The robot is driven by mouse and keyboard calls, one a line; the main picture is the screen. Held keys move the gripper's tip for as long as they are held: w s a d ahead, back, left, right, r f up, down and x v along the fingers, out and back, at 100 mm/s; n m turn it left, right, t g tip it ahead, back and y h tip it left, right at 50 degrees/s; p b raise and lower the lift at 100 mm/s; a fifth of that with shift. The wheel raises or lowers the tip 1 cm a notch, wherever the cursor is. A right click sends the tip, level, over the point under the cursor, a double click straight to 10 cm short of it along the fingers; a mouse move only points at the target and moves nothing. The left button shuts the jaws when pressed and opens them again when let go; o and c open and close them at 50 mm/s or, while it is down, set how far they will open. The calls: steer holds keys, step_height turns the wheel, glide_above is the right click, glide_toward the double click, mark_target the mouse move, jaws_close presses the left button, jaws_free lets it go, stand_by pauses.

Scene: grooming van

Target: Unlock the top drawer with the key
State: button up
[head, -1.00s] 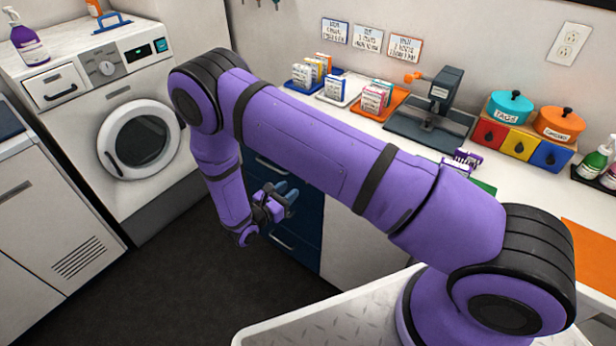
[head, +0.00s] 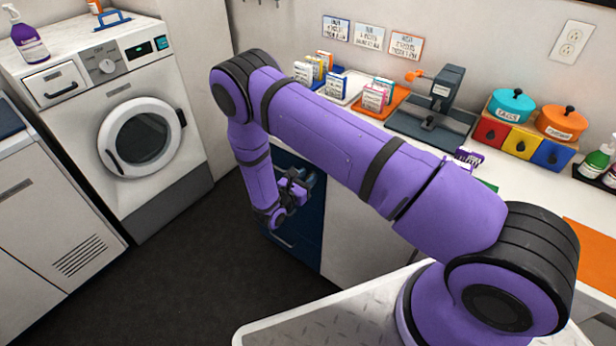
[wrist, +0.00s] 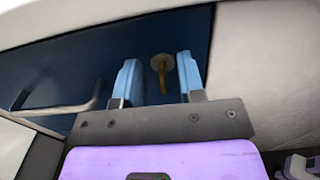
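The dark blue drawer unit (head: 306,240) stands under the counter, partly hidden by my arm in the head view. In the wrist view the blue drawer front (wrist: 60,70) fills the upper left, with a grey bar handle (wrist: 55,108) at left. A brass key (wrist: 161,72) stands out from a round lock plate on this front. My gripper (wrist: 158,78) is open, its two blue fingers on either side of the key in the picture, with gaps on both sides. I cannot tell how deep the fingers reach along it. The gripper (head: 298,182) is close to the drawers in the head view.
The white counter (head: 350,108) overhangs the drawers, and its underside edge (wrist: 100,20) runs close above the fingers. A pale panel (wrist: 262,70) lies right of the drawer front. A washing machine (head: 140,140) stands at left. The dark floor before it is clear.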

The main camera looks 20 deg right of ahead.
steer(key=shift+w+d, duration=0.2)
steer(key=shift+d, duration=0.15)
steer(key=shift+c, duration=0.4)
jaws_close()
